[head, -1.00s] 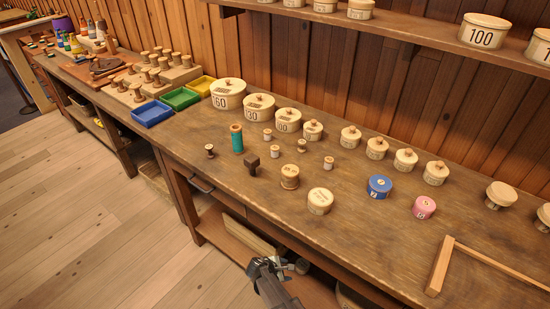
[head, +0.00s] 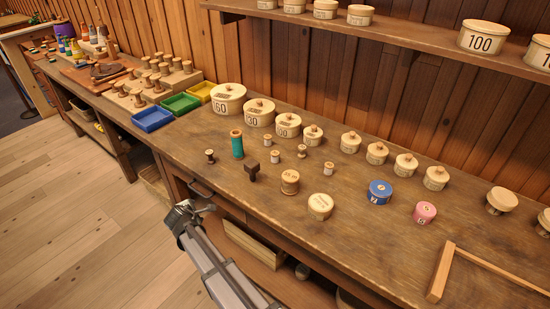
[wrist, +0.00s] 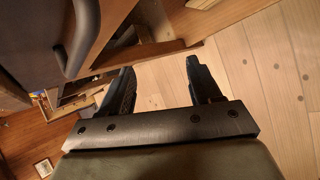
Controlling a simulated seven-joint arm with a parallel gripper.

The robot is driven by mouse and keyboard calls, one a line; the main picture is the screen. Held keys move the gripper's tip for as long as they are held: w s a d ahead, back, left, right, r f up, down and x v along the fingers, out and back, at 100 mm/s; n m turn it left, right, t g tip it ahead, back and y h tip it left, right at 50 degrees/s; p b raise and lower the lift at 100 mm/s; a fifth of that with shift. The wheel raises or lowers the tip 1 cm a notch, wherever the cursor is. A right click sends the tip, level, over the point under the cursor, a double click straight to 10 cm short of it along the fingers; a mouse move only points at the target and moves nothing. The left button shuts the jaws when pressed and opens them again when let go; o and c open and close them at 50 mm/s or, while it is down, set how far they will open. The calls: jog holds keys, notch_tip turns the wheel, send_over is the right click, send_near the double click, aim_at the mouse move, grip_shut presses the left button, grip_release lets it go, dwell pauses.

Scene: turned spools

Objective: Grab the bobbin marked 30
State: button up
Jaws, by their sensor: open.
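Several small wooden bobbins stand on the bench, among them a pale one (head: 267,140), another (head: 275,156), one at the right (head: 328,168), a waisted one (head: 302,152) and a dark-topped one (head: 210,156). A larger wooden spool (head: 290,183) bears faint marks, and a teal-wound spool (head: 237,144) stands behind. My gripper (head: 187,213) is beside the bench's front edge, left of and nearer than the bobbins. In the wrist view my gripper (wrist: 160,78) is open and empty, with floor between its fingers.
Lidded round boxes line the back, the largest (head: 228,100) marked 60. A dark wooden block (head: 252,171) is among the bobbins. A wooden frame (head: 440,272) lies at right. A shelf (head: 400,34) overhangs the back.

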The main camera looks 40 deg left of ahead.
jog(key=s+a+r+m+g, duration=0.1)
jog(key=a+r+m, duration=0.1)
jog(key=r, duration=1.2)
jog(key=s+a+r+m+g, duration=0.1)
jog(key=a+r+g, duration=0.15)
jog(key=r, duration=1.15)
jog(key=s+a+r+m+g, duration=0.1)
jog(key=a+r+m, duration=0.1)
jog(key=r, duration=1.2)
jog(key=m+g+h, duration=0.2)
jog(key=m+h, duration=0.4)
jog(key=m, duration=0.1)
send_over(275, 153)
notch_tip(275, 153, down, 10)
jog(key=f, duration=0.8)
jog(key=shift+s+a+f, duration=0.15)
jog(key=shift+s+a, duration=0.05)
jog(key=shift+a, duration=0.15)
jog(key=shift+w+d+f, duration=0.1)
jog(key=shift+d+f, duration=0.1)
jog(key=shift+f, duration=1.1)
jog(key=shift+w+d+f, duration=0.1)
jog(key=shift+d+f, duration=0.05)
jog(key=shift+f, duration=1.1)
jog(key=c, duration=1.1)
